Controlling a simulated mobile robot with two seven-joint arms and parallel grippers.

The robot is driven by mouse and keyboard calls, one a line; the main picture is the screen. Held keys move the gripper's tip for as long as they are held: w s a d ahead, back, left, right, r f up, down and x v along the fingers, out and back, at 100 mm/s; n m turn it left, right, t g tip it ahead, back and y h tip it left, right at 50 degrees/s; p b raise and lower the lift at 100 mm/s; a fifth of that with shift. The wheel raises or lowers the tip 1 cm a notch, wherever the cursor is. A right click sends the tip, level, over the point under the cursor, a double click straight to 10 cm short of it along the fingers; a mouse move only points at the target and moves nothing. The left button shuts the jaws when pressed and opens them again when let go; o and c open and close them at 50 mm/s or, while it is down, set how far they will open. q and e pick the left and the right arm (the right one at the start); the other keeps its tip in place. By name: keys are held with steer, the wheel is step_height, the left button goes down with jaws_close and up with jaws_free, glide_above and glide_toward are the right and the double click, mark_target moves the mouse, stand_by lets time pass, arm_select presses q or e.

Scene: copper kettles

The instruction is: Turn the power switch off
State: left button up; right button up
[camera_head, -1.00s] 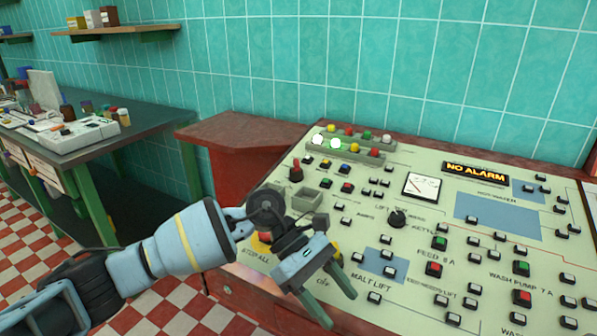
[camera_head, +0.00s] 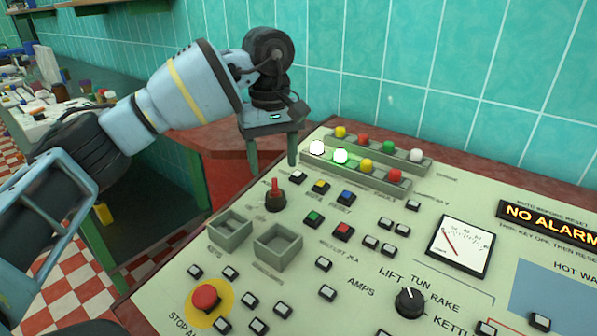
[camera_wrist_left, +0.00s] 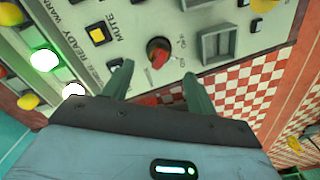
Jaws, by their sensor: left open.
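The power switch (camera_head: 275,195) is a dark rotary knob with a red handle on the sloping cream control panel (camera_head: 330,290). Faint ON and OFF lettering is beside it. My left gripper (camera_head: 272,163) points down with its two green fingers apart, just behind and above the switch in the head view. In the left wrist view the switch (camera_wrist_left: 158,53) appears beyond and between the open fingertips (camera_wrist_left: 157,80), with nothing held. My right gripper is not in view.
Lit white and green lamps (camera_head: 340,156) sit in a raised row right of the gripper. Small buttons (camera_head: 320,186), two empty square bins (camera_head: 278,245) and a red stop button (camera_head: 206,297) are around the switch. A tiled wall (camera_head: 450,80) stands behind.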

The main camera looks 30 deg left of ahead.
mark_target(274, 179)
arm_select(q)
steer(key=shift+w+a+r, duration=0.1)
steer(key=shift+w, duration=0.25)
steer(key=shift+s+r, duration=0.15)
steer(key=shift+s, duration=0.15)
steer(key=shift+f, duration=0.45)
step_height(274, 179, down, 6)
steer(key=shift+r, duration=0.1)
steer(key=shift+f+b, duration=0.3)
steer(key=shift+f, duration=0.25)
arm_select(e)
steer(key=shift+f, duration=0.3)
arm_select(q)
steer(key=c, duration=1)
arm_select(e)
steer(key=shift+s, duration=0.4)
